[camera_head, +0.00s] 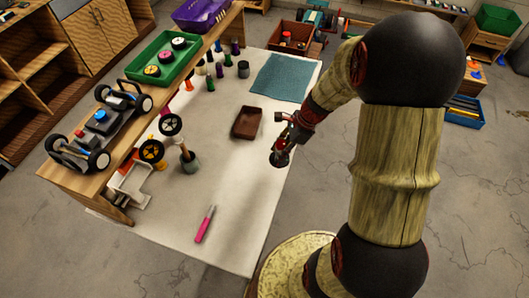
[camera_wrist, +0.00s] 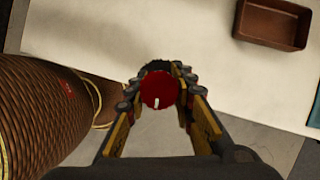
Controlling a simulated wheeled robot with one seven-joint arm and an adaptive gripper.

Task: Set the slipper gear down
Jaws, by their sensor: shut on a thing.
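My gripper (camera_head: 281,149) is shut on the slipper gear and holds it over the right part of the white table (camera_head: 225,225). In the wrist view my gripper (camera_wrist: 160,92) has its fingers on both sides of the slipper gear (camera_wrist: 159,90), which shows a round red face with a small white mark and a dark rim behind it. In the head view the gear is small and partly hidden by the fingers. I cannot tell its exact height above the table.
A brown tray (camera_head: 247,122) lies left of my gripper, also in the wrist view (camera_wrist: 271,22). A teal mat (camera_head: 283,77) lies behind. The table's middle front is clear.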

